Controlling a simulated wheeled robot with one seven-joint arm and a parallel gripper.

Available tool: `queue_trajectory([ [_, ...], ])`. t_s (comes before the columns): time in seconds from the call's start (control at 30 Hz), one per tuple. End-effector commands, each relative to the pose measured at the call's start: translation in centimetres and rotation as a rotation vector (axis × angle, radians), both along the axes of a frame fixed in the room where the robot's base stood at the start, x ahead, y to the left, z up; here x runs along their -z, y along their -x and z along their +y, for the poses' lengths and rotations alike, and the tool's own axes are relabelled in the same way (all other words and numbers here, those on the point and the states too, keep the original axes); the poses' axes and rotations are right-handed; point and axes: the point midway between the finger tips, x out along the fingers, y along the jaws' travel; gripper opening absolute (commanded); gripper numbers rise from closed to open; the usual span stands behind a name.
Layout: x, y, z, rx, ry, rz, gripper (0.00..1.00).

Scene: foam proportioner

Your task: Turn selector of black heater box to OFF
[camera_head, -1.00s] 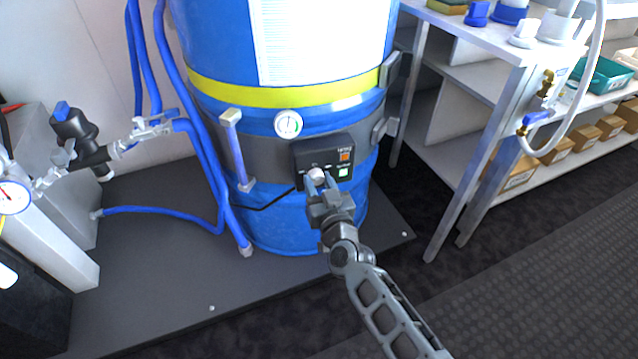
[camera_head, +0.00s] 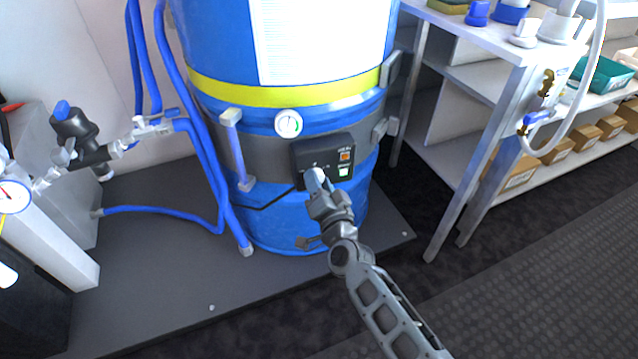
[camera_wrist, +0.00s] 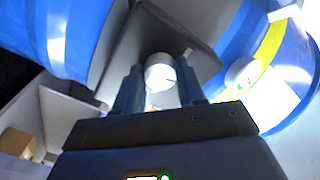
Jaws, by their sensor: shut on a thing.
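The black heater box (camera_head: 309,154) is on the dark band around the blue drum (camera_head: 285,228). Its front has an orange switch (camera_head: 346,156) and a pale lit square (camera_head: 344,170). The round, light selector (camera_wrist: 160,72) is between my gripper's two fingers in the wrist view. My gripper (camera_head: 316,181) is shut on the selector at the box's lower left and mostly covers it in the head view. The small white markings by the selector are too small to read, so I cannot tell which position it points to.
A round gauge (camera_head: 288,123) is just above the box. A light handle-like bar (camera_head: 232,145) and blue hoses (camera_head: 205,170) are to the left. A metal shelf unit (camera_head: 492,150) stands to the right. The dark floor in front is clear.

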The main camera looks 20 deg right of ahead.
Motion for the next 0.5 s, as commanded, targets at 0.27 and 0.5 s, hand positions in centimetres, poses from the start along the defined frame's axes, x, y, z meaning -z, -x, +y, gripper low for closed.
queue_trajectory([
  [0.27, 0.06, 0.03, -0.02, 0.001, -0.195, -0.020, 0.09],
  [0.5, 0.06, 0.04, -0.02, 0.001, -0.289, -0.030, 0.09],
])
